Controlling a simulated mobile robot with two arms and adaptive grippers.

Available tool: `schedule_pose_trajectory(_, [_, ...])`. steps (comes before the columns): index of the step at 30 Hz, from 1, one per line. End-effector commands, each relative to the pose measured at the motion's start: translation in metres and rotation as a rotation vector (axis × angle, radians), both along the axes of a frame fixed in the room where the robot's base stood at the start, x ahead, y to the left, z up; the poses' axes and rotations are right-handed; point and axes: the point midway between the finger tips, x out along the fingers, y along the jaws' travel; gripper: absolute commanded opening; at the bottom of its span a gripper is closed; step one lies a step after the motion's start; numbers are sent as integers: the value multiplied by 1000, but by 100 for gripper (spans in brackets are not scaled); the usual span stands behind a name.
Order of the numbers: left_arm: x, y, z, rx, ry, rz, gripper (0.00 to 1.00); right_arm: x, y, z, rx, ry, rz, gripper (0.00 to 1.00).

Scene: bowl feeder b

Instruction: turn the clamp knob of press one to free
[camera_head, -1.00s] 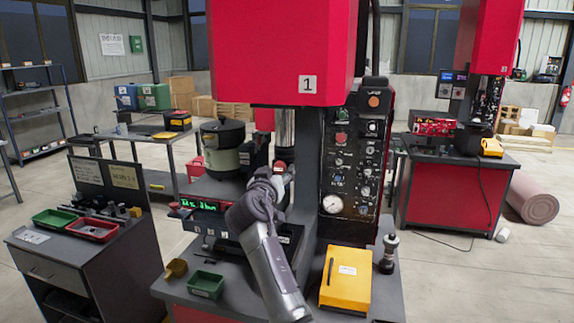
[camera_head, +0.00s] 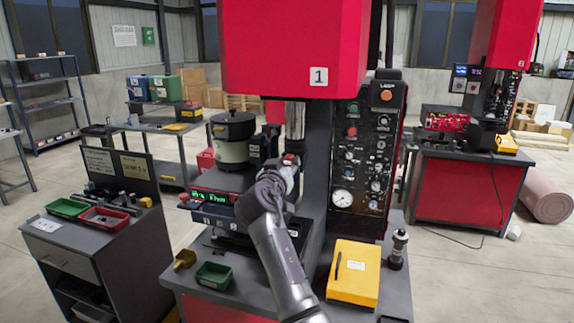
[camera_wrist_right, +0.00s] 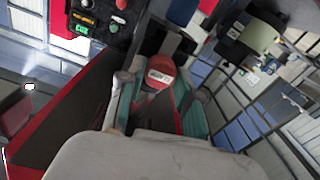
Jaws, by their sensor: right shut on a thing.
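Press one (camera_head: 285,40) is the red machine marked 1, in the middle of the head view. My right gripper (camera_head: 291,165) is at its grey column, under the red head and beside the bowl feeder. In the right wrist view, a red knob with a pale label (camera_wrist_right: 161,72) sits between the two fingers of my right gripper (camera_wrist_right: 157,98). The gripper is shut on this red knob, which looks like the clamp knob. The words on its label are too small to read. In the head view the gripper hides most of the knob. My left gripper is out of view.
A dark bowl feeder (camera_head: 231,150) stands left of the gripper. The control panel (camera_head: 364,145) with a gauge is to the right. A yellow box (camera_head: 353,272), a green tray (camera_head: 214,275) and a dark bottle-like tool (camera_head: 398,248) stand on the press table.

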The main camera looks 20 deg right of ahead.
Motion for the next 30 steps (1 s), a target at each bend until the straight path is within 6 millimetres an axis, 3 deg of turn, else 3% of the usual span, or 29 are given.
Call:
schedule_pose_trajectory(11, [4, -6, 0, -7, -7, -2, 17, 0, -1, 1, -141, 95, -2, 0])
schedule_pose_trajectory(30, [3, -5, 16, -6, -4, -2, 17, 0, 0, 3, -638, 429, -2, 0])
